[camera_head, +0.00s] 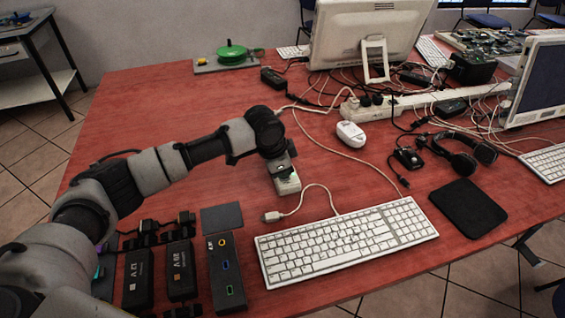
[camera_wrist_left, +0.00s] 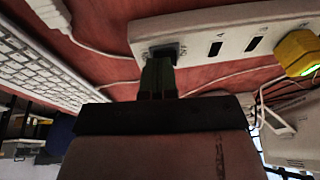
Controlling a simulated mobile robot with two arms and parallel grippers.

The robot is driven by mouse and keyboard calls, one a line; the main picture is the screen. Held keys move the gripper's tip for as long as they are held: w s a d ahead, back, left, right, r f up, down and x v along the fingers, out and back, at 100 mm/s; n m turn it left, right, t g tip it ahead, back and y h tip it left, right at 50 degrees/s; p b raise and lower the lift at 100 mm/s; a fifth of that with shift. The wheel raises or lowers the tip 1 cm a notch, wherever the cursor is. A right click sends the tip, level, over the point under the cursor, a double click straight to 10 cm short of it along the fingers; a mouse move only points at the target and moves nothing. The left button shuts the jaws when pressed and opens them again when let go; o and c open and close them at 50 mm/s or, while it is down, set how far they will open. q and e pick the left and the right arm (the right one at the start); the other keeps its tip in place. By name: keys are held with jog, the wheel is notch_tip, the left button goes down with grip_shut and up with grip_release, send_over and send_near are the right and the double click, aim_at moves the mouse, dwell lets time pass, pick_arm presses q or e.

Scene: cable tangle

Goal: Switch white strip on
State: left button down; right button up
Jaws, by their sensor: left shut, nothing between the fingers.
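A white strip (camera_head: 288,184) lies on the red table, its near end showing below my left gripper (camera_head: 281,163); the arm hides the rest. In the left wrist view the white strip (camera_wrist_left: 205,35) has a dark square switch (camera_wrist_left: 165,51) at one end, then dark slots. A yellow piece with a green glow (camera_wrist_left: 300,52) sits farther along. The left fingers (camera_wrist_left: 158,76) are shut and empty, with their tips at the switch; I cannot tell whether they press it. The switch's on or off state is hidden. My right gripper is not in view.
A white keyboard (camera_head: 345,241) and a loose white cable plug (camera_head: 272,216) lie nearby. Dark boxes (camera_head: 181,270) stand at the near left. Another long white strip (camera_head: 390,104) with plugs and tangled cables lies behind, near a white mouse (camera_head: 350,134).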

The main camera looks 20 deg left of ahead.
pick_arm(q)
jog(key=shift+a+f, duration=0.1)
jog(key=shift+f, duration=0.1)
jog(key=shift+w+a, duration=0.4)
jog(key=shift+w, duration=0.15)
jog(key=shift+r, duration=0.1)
jog(key=shift+r+p, duration=0.4)
jog(key=shift+p, duration=0.4)
jog(key=r+p, duration=0.4)
jog(key=p, duration=0.1)
jog(key=shift+s+d, duration=0.1)
jog(key=shift+d, duration=0.1)
jog(key=s+v, duration=0.1)
jog(key=v, duration=0.8)
jog(key=shift+d+b, duration=0.15)
jog(key=shift+b, duration=0.15)
jog(key=shift+r, duration=0.15)
